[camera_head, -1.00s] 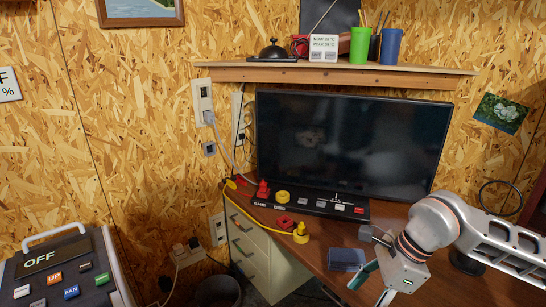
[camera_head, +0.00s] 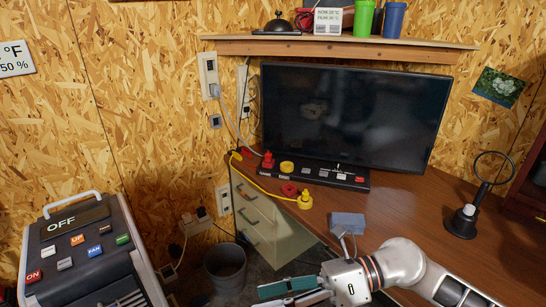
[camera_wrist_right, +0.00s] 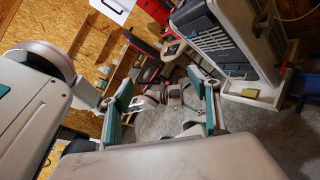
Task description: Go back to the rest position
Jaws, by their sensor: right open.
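My right gripper (camera_head: 292,290) is at the bottom of the head view, low in front of the desk edge. Its teal-padded fingers point left. In the right wrist view the two fingers (camera_wrist_right: 165,98) stand wide apart with nothing held between them; floor and room show beyond. My left gripper is in neither view.
A bin (camera_head: 226,268) and a button-covered machine (camera_head: 85,250) stand left of the gripper.

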